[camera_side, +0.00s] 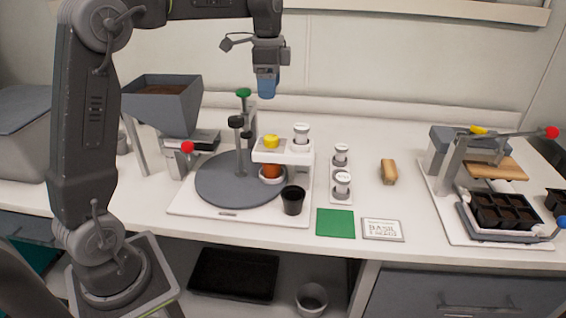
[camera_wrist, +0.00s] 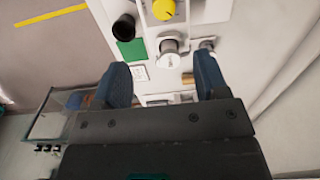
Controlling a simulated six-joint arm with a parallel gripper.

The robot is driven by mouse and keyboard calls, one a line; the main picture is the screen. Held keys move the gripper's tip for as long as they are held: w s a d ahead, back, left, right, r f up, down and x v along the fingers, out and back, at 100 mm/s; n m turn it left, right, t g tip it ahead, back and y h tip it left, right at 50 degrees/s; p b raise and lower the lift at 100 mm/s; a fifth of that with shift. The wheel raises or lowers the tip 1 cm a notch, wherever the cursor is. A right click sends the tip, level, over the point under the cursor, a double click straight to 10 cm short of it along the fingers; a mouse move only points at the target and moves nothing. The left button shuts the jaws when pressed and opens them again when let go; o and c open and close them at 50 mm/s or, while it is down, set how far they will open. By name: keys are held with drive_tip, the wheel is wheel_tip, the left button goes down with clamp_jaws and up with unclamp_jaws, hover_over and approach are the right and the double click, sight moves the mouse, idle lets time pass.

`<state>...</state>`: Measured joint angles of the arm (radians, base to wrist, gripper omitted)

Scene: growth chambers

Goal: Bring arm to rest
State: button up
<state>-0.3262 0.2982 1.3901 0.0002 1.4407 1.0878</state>
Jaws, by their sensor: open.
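My gripper (camera_side: 267,86) hangs in the air above the back of the bench, its blue fingers pointing down, clear of everything below. In the wrist view my gripper (camera_wrist: 164,85) shows two blue fingers spread apart with nothing between them. My arm rises at the left of the side view and bends over to the right at the top.
Below stand a grey turntable (camera_side: 215,185), a green-knobbed post (camera_side: 243,94), a white dispenser with a yellow knob (camera_side: 271,141) and a black pot (camera_side: 293,200). A soil hopper (camera_side: 165,103) stands left. A press with a red-ended lever (camera_side: 500,136) and black cell tray (camera_side: 503,211) stand right.

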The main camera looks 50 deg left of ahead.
drive_tip(key=s+d+r+n+t, duration=0.2)
drive_tip(key=s+d+n+t, duration=0.15)
drive_tip(key=s+d, duration=0.75)
drive_tip(key=s+d+f+n+t, duration=0.1)
drive_tip(key=s+f+n, duration=0.1)
drive_tip(key=s, duration=0.4)
drive_tip(key=s+d+f+n+t, duration=0.1)
drive_tip(key=s+d+f+n, duration=0.1)
drive_tip(key=s, duration=0.4)
wheel_tip(320, 180, down, 2)
drive_tip(key=shift+s+d+f+n, duration=0.2)
drive_tip(key=shift+d+n, duration=0.05)
drive_tip(key=shift+n, duration=0.4)
